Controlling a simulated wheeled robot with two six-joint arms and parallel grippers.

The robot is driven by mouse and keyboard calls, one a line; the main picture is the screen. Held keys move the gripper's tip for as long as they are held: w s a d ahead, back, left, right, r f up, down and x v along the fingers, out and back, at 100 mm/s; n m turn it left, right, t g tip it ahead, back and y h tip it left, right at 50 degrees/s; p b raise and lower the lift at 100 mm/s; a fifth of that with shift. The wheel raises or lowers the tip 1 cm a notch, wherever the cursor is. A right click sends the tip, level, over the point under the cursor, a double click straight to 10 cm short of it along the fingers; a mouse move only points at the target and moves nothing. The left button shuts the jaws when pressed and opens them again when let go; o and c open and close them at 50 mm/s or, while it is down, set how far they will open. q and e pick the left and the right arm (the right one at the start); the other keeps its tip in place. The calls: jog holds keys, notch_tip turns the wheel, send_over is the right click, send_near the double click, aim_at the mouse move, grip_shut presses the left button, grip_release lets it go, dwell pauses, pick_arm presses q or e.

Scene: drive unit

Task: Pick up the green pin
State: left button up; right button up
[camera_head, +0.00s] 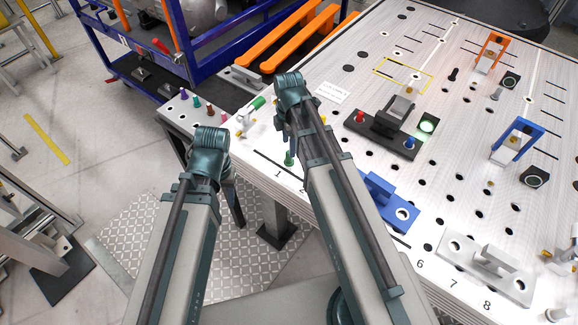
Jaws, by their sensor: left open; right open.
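A small green pin (289,159) stands upright on the light perforated table, near its front edge by the printed number 1 and close to the left side of my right arm. A thicker green cylinder (257,103) lies tilted at the table's left corner, beside small white and yellow parts. My two arms reach up from the bottom of the view. The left arm's visible end is left of the table corner, and the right arm's end is over the table's left part.
Several small coloured pins, one of them purple (183,94), stand on the side shelf at left. A black fixture (381,134) with a lit green button, a blue bracket (388,196) and a grey bracket (484,266) are on the table. A blue cart (232,42) stands behind.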

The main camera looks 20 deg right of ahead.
aim_at(289, 160)
pick_arm(q)
jog(key=shift+f, duration=0.6)
pick_arm(e)
jog(key=shift+f, duration=0.55)
jog(key=shift+f, duration=0.1)
jog(key=f+b, duration=0.1)
jog(key=b, duration=0.1)
jog(key=f+b, duration=0.1)
jog(key=f, duration=0.1)
jog(key=f+b, duration=0.2)
jog(key=shift+w+d+f+b, duration=0.1)
jog(key=shift+w+b, duration=0.2)
pick_arm(q)
notch_tip(289, 160, down, 5)
jog(key=shift+f, duration=0.1)
pick_arm(e)
grip_shut()
